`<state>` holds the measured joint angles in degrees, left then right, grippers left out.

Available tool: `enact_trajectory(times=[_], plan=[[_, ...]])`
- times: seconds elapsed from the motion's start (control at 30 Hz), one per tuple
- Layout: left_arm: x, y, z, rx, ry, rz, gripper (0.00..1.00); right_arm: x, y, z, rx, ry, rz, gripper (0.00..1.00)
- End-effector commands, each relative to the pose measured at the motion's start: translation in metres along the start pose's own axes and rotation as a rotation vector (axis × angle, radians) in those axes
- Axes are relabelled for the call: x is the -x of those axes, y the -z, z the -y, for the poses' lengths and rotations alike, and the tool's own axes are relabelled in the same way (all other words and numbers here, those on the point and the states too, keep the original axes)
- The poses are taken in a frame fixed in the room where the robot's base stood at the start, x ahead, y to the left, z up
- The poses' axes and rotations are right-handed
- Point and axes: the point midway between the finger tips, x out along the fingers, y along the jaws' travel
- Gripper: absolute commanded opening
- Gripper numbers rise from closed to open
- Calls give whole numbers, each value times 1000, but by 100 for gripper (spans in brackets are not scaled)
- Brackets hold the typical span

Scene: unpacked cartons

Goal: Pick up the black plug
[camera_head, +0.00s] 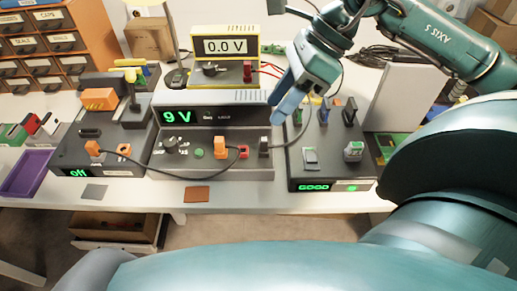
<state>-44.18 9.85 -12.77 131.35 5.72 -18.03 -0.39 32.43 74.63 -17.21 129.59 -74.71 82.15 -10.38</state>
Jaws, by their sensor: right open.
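A small black plug (264,147) stands upright at the right end of the grey power supply (215,172), whose display reads 9 V. An orange plug (219,143) with a dark cable stands to its left. My right gripper (283,117) comes in from the upper right, with its fingers pointing down and left, above and slightly right of the black plug. It is open, with nothing seen between its fingers, and looks apart from the plug. Another black upright piece (350,111) stands on the box (330,177) marked GOOD. My left gripper is out of view.
A yellow meter (224,70) reading 0.0 V stands behind the power supply. A dark box (100,159) marked "off" is at left, beside a purple tray (25,174). A drawer cabinet (75,40) stands at back left. The table's front edge has a brown pad (197,194).

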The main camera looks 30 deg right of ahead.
Motion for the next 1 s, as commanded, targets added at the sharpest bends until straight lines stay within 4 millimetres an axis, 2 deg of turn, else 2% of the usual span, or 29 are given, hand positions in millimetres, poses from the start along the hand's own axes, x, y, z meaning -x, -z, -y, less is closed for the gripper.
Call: enact_trajectory(times=[0.03, 0.1, 0.2, 0.5, 0.77, 1.0], plan=[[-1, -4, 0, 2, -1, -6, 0, 8, 13, 10, 20, 75, -62, 42], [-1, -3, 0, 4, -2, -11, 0, 17, 22, 17, 32, 133, -118, 42], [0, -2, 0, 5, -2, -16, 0, 16, 28, 22, 38, 162, -149, 42], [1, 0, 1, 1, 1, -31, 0, -37, 35, 30, 36, 156, -147, 42], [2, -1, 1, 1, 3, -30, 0, -58, 37, 35, 36, 158, -145, 42], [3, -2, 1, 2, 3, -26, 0, -92, 41, 44, 34, 155, -144, 42]])
